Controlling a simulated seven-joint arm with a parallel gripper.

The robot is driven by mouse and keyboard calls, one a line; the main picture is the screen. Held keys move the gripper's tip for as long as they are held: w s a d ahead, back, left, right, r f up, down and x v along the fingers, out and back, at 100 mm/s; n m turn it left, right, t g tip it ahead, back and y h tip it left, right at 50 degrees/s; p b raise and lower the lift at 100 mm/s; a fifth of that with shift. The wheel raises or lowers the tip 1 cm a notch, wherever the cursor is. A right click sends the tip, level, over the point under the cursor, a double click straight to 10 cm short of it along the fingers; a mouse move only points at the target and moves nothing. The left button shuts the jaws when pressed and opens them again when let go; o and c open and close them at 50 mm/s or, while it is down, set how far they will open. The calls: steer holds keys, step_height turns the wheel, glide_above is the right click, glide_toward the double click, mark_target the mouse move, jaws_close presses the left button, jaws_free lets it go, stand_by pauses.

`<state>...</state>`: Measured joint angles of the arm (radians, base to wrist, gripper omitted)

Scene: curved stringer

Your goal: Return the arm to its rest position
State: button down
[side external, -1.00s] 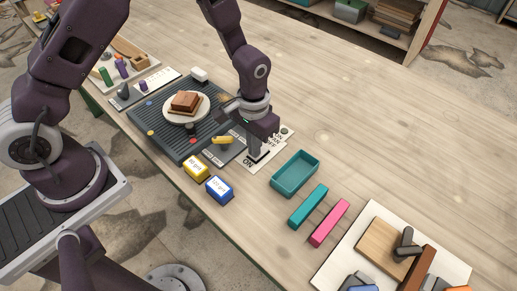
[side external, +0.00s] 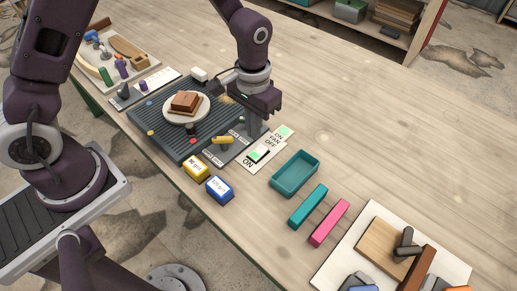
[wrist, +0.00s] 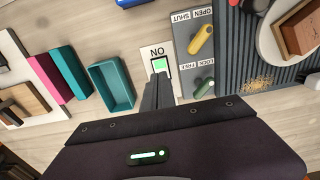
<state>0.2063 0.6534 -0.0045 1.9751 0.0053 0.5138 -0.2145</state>
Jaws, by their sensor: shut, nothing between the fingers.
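My gripper (side external: 255,130) is shut and empty. In the side external view it hangs above the worktable, by the right edge of the ridged dark grey board (side external: 165,125). Its fingers point down next to a white switch panel (side external: 268,148) marked ON, FAN and OFF. Two bright green patches show on that panel. In the wrist view the closed fingers (wrist: 157,90) partly cover the panel, just below a green patch and the word ON. I cannot tell whether the fingertips touch anything.
A round white plate (side external: 201,112) with brown blocks sits on the board. A yellow lever (side external: 222,140), yellow block (side external: 195,168) and blue block (side external: 219,189) are nearby. A teal tray (side external: 295,173), teal bar (side external: 308,206) and pink bar (side external: 329,222) lie right.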

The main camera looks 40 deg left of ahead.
steer(key=s+a+r+t, duration=0.1)
steer(key=s+a+r, duration=0.15)
steer(key=r, duration=0.45)
steer(key=s+a+r+t, duration=0.1)
steer(key=s+r, duration=0.2)
steer(key=r, duration=0.5)
steer(key=s+a+r+t, duration=0.1)
steer(key=s+a+r, duration=0.1)
steer(key=s, duration=0.5)
steer(key=s+a+r+t, duration=0.2)
steer(key=s+r, duration=0.3)
steer(key=s, duration=0.3)
steer(key=shift+r+t, duration=0.15)
steer(key=shift+t, duration=0.15)
